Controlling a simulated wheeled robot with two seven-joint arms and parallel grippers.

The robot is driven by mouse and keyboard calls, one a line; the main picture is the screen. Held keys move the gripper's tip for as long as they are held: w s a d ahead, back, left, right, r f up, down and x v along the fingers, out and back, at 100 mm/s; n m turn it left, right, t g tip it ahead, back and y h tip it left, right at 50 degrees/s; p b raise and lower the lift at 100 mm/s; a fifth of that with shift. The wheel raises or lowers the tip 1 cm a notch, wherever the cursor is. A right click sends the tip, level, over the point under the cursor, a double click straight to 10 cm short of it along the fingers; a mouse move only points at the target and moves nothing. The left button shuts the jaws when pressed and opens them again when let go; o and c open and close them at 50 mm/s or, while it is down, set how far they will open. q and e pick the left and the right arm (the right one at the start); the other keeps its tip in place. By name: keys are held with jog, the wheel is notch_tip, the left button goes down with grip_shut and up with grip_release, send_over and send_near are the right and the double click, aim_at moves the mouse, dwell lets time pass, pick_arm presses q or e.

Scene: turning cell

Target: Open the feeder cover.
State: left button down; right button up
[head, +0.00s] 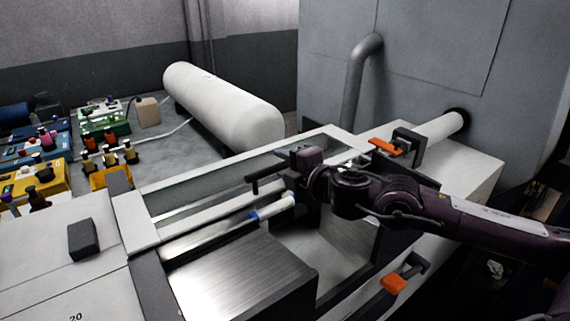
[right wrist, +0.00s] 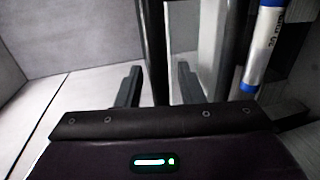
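The feeder is the long pale machine bed across the middle of the head view. A long white frame with a grey panel (head: 235,170) runs along its far side and looks like the feeder cover; how far it is raised I cannot tell. My right gripper (head: 266,171) is over the bed beside this frame, fingers pointing left. In the right wrist view its two fingers (right wrist: 160,75) are apart, with a dark upright bar showing beyond the gap; contact is not clear. A bar with blue ends and a printed label (right wrist: 264,45) lies to the right there. My left gripper is not in view.
Orange-tipped latches stand at the far right (head: 384,146) and near right (head: 393,284) of the bed. A brushed metal block (head: 235,275) is in front. A white tank (head: 222,105) and coloured bins (head: 105,128) stand behind. A large grey machine (head: 425,60) closes the back right.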

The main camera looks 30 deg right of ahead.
jog(key=shift+c, duration=0.4)
grip_shut()
